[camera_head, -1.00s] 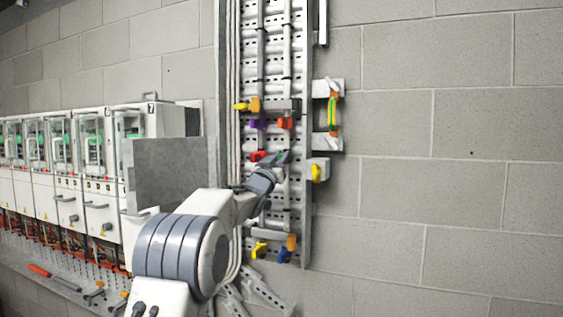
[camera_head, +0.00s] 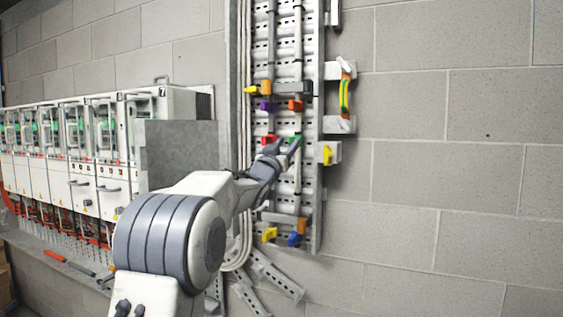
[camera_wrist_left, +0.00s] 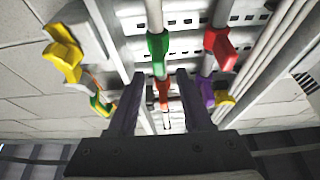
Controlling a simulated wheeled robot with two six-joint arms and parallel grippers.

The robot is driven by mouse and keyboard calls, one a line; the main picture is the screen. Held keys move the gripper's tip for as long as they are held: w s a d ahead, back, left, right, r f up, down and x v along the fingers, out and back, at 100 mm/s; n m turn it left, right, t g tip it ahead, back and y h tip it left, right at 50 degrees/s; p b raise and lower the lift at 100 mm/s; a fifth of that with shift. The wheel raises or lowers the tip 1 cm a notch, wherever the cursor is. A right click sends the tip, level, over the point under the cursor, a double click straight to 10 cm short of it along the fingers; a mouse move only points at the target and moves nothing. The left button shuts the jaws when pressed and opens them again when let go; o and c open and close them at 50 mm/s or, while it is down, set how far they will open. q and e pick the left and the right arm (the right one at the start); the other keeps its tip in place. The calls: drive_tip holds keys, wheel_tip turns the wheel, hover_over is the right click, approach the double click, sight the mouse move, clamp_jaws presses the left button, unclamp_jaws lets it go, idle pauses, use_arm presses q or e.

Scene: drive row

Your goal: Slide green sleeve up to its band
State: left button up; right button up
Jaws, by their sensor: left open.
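The green sleeve (camera_head: 295,139) sits on the right-hand vertical pipe (camera_head: 297,170) of the wall rack, level with a red sleeve (camera_head: 268,140) on the left-hand pipe. It also shows in the left wrist view (camera_wrist_left: 158,48), just beyond the fingertips. My left gripper (camera_head: 285,147) is open, its fingers pointing at the rack close to the green sleeve. In the left wrist view the open fingers (camera_wrist_left: 160,76) stand apart with the pipe line between them. I cannot make out the sleeve's band for certain. My right gripper is not in view.
An orange piece (camera_head: 296,105) is higher on the same pipe, with a purple piece (camera_head: 267,105) beside it. Yellow (camera_head: 327,155) and green-yellow (camera_head: 345,95) parts stick out right of the rack. A grey panel (camera_head: 180,155) stands left. The wall at right is bare.

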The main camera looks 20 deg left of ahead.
use_arm(q)
drive_tip(key=b+v, duration=0.2)
drive_tip(key=v, duration=0.4)
drive_tip(key=shift+b, duration=0.35)
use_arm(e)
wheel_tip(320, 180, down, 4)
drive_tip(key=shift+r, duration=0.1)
use_arm(q)
drive_tip(key=shift+d, duration=0.1)
drive_tip(key=s+d+f+m+g+h, duration=0.1)
drive_tip(key=s+d+f+g, duration=0.5)
drive_tip(key=d+f, duration=0.55)
drive_tip(key=s+d+f+m+g+h, duration=0.1)
drive_tip(key=s+d+f+g, duration=0.45)
drive_tip(key=d+f, duration=0.6)
drive_tip(key=s+d+f+m+g, duration=0.2)
drive_tip(key=s+f+g, duration=0.4)
drive_tip(key=s+f, duration=0.85)
drive_tip(key=s+f+m+g+y, duration=0.1)
drive_tip(key=s+f+g, duration=0.1)
drive_tip(key=s, duration=0.7)
drive_tip(key=s+a+f+m+g, duration=0.1)
drive_tip(key=s+f+m+g, duration=0.1)
drive_tip(key=s, duration=0.8)
drive_tip(key=shift+a+f+g+y, duration=0.25)
drive_tip(key=shift+f+g+y, duration=0.15)
drive_tip(key=shift+f+g, duration=0.25)
